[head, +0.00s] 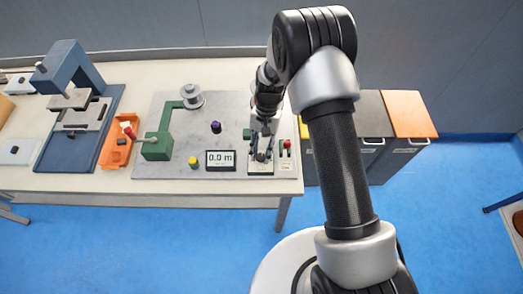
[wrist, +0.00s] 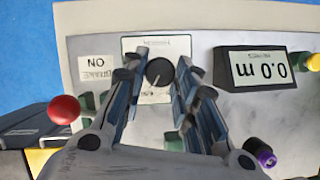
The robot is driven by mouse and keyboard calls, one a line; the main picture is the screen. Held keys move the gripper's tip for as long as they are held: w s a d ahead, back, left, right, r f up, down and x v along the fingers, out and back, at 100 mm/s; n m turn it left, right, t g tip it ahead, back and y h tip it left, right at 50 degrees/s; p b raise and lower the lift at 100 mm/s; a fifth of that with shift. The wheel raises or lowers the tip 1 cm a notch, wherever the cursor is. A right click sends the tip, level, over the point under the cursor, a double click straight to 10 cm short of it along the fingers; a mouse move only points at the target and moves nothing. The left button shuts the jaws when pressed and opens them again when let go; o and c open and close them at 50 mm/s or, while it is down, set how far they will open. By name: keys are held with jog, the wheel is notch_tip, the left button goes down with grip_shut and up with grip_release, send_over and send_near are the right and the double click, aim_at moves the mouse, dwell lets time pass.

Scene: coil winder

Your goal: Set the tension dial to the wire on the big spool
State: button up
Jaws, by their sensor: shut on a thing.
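The tension dial is a round dark knob (wrist: 160,72) on a pale plate, with an upside-down label above it in the wrist view. My gripper (wrist: 160,82) points down over the dial, with one finger on each side of it, and is shut on the knob. In the head view my gripper (head: 263,149) is at the right end of the grey machine plate and largely covers the dial. A silvery grey spool (head: 192,97) sits on a green bracket at the back of the plate. Its wire is too small to tell.
A display (head: 221,160) reads 0.0 m. A purple-topped knob (head: 216,127) and a yellow button (head: 193,162) stand nearby. An orange tray (head: 116,153) and a blue press (head: 70,130) are farther left.

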jog(key=o, duration=1.1)
jog(key=shift+r, duration=0.1)
jog(key=shift+v, duration=5.95)
